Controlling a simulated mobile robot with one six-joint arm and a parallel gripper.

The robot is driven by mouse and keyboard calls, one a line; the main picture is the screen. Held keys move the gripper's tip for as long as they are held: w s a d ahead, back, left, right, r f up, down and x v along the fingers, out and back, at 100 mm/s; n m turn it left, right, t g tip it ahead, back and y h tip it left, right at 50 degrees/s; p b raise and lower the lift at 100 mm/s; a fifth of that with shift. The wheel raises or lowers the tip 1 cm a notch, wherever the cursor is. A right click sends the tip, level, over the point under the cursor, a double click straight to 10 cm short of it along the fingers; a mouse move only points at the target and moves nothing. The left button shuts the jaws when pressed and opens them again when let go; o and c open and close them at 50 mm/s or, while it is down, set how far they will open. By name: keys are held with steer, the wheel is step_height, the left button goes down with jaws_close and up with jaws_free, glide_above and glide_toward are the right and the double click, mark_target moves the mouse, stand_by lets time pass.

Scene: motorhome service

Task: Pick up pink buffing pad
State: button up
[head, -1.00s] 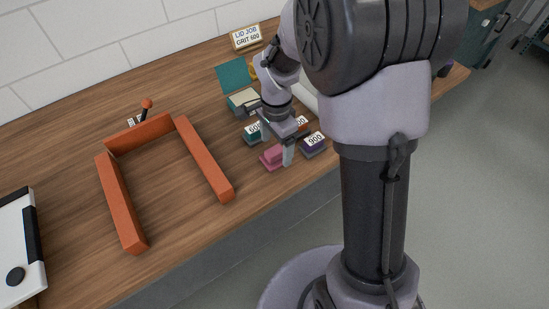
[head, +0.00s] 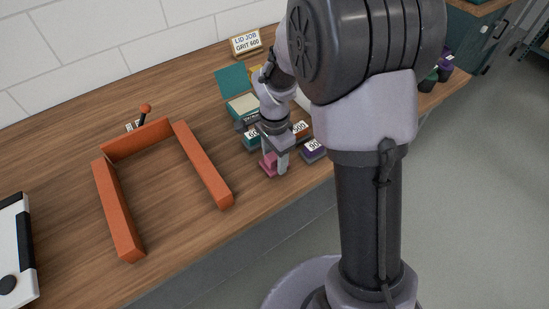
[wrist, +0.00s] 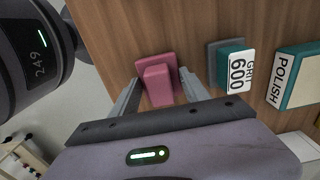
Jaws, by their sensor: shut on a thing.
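The pink buffing pad (head: 268,165) lies on the wooden bench near its front edge. It has a wide flat base and a narrower raised block on top. In the wrist view the pad (wrist: 155,64) sits between the two fingers of my gripper (wrist: 157,88). In the head view my gripper (head: 274,163) points down over the pad, with its fingers closed on the raised block. The pad appears to rest on the bench, and my fingers hide part of it.
A teal block labelled 600 (wrist: 232,68) and a box marked POLISH (wrist: 296,78) stand to the right. A purple block (head: 313,150) is close beside my gripper. An orange clamp frame (head: 205,165) lies left. A sign (head: 246,43) stands at the wall.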

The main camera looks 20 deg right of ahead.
mark_target(275, 155)
step_height(275, 155, up, 4)
steer(key=shift+f+p, duration=0.1)
steer(key=shift+p, duration=0.85)
steer(key=s+d+p, duration=0.1)
steer(key=s+d, duration=0.2)
steer(key=s, duration=0.4)
steer(key=s+d+r+p, duration=0.1)
steer(key=s+d, duration=0.2)
steer(key=s, duration=0.4)
steer(key=shift+s, duration=0.4)
steer(key=o, duration=0.9)
steer(key=shift+d, duration=0.1)
steer(key=shift+c, duration=0.2)
steer(key=c, duration=0.7)
